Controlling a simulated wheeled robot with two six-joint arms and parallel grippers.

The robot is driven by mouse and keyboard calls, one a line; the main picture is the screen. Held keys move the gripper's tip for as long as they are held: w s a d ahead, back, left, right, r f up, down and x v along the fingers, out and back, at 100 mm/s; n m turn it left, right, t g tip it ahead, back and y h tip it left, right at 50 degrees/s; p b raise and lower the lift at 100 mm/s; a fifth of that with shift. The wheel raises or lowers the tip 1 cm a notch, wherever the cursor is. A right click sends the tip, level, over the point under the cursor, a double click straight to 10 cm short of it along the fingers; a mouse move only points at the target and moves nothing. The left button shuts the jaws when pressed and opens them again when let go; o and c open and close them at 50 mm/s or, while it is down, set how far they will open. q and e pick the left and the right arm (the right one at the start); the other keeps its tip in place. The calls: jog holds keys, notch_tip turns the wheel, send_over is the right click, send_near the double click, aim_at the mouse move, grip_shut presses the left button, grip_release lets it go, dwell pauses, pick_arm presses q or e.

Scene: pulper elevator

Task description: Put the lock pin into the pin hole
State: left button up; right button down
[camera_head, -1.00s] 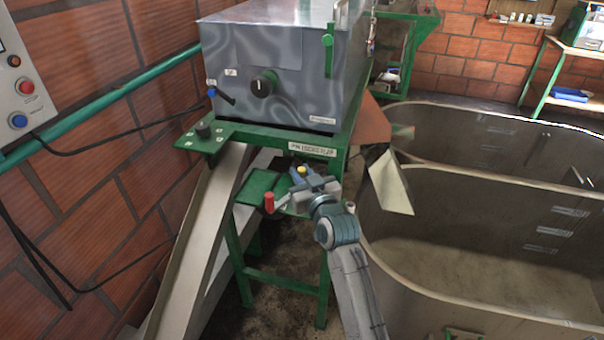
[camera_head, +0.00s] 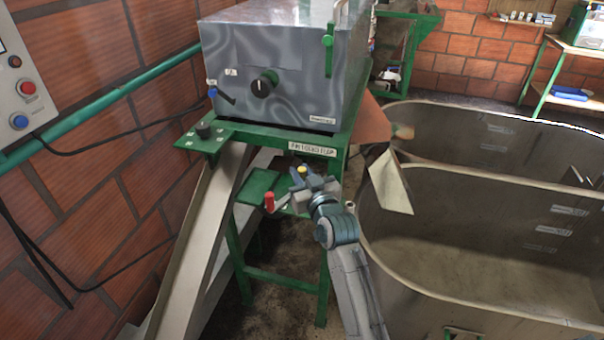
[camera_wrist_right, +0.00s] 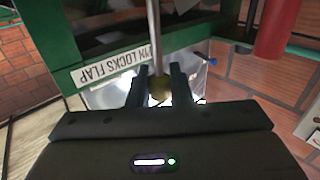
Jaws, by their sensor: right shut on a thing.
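My right gripper (camera_head: 301,176) is under the front edge of the machine's green frame, at the lower end of the label "PIN LOCKS FLAP" (camera_head: 312,149). In the right wrist view its two fingers (camera_wrist_right: 160,92) are shut on the yellow knob of the lock pin (camera_wrist_right: 159,88). The pin's grey metal rod (camera_wrist_right: 153,35) runs up from the knob out of the top of the picture. The knob is a small yellow spot (camera_head: 302,170) in the head view. The pin hole cannot be made out, and I cannot tell whether the rod's far end is in anything. My left gripper is out of view.
A red-tipped handle (camera_head: 269,202) stands close left of my right gripper, by a green plate (camera_head: 258,186). A sloping chute (camera_head: 203,235) is farther left. The grey machine box (camera_head: 280,65) is above. Large tanks (camera_head: 490,250) stand at the right.

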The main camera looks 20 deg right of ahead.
jog(key=shift+p, duration=0.35)
dwell(0.6)
jog(key=shift+f+b, duration=1.7)
jog(key=shift+f, duration=0.9)
jog(key=c, duration=1.2)
grip_release()
jog(key=shift+c, duration=0.2)
jog(key=shift+s+f, duration=0.1)
jog(key=shift+s, duration=0.45)
jog(key=s+d+b, duration=0.1)
jog(key=s+b, duration=0.2)
jog(key=s, duration=0.6)
jog(key=shift+s, duration=0.4)
